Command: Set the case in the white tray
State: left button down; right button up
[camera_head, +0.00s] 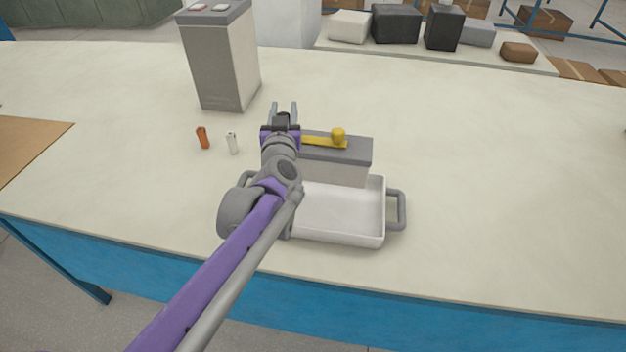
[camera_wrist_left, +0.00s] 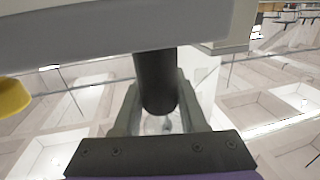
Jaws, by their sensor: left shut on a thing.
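The case (camera_head: 335,172) is a light grey box with a darker grey lid, a yellow bar and a yellow knob on top. It overlaps the back edge of the white tray (camera_head: 345,238), which has a grey loop handle at each end. I cannot tell whether it touches the tray. My left gripper (camera_head: 283,112) is at the case's left end, its fingers shut on a dark round handle. In the left wrist view this handle (camera_wrist_left: 156,80) sits between the fingers, below a broad grey surface. My arm hides the tray's left part. My right gripper is not in view.
A tall grey box (camera_head: 220,62) stands behind to the left. A small orange cylinder (camera_head: 203,138) and a small white one (camera_head: 232,143) stand left of my gripper. A brown board (camera_head: 30,148) lies at the far left.

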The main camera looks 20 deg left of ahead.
pick_arm(q)
notch_tip(320, 180, down, 5)
jog(key=shift+a+r+b, duration=0.1)
jog(key=shift+r+b, duration=0.05)
jog(key=shift+b, duration=0.25)
notch_tip(320, 180, down, 4)
jog(key=shift+f+b, duration=0.1)
jog(key=shift+b, duration=0.35)
jog(key=c, duration=0.9)
grip_release()
jog(key=o, duration=0.4)
jog(key=shift+o, duration=0.2)
